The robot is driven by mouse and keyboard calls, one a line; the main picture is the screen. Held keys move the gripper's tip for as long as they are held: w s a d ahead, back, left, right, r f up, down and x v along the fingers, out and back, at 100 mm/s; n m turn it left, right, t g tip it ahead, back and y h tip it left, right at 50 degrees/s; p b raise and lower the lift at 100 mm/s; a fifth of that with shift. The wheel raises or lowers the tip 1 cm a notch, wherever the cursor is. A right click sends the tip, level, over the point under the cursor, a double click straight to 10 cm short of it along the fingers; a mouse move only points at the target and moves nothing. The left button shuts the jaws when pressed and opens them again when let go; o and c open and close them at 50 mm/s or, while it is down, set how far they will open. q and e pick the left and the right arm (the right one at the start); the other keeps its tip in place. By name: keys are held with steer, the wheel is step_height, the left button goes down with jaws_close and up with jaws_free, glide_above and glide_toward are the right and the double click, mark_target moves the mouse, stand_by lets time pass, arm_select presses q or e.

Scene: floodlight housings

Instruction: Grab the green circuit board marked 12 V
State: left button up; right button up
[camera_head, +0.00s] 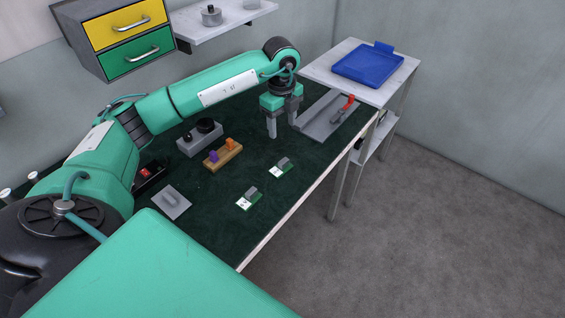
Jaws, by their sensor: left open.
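Two small green circuit boards lie flat on the dark green table mat, each with a grey block and a white patch on it. One board (257,203) is nearer to me, and the other board (287,171) lies further back and to the right. Their markings are too small to read, so I cannot tell which is 12 V. My left gripper (283,131) points down with its fingers apart and empty. It is beyond the farther board, touching neither board. My right gripper is out of view.
A wooden block with purple and orange parts (222,158) and a grey block with black knobs (199,141) stand left of the gripper. A grey fixture with a red handle (325,122) is to its right. A blue tray (369,69) sits on a side table.

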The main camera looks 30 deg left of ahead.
arm_select(q)
steer(key=p, duration=0.2)
glide_above(284, 160)
steer(key=f, duration=0.5)
steer(key=a+f, duration=0.1)
steer(key=f, duration=0.1)
steer(key=shift+s+f, duration=0.1)
steer(key=shift+f, duration=0.2)
steer(key=shift+s+d+f+p, duration=0.1)
steer(key=shift+d+f+p, duration=0.2)
steer(key=shift+f, duration=0.1)
steer(key=f, duration=0.2)
steer(key=f+p, duration=0.1)
steer(key=shift+d+f, duration=0.2)
steer(key=shift+f, duration=0.2)
steer(key=shift+f+p, duration=0.3)
steer(key=shift+f, duration=0.15)
steer(key=c, duration=1.1)
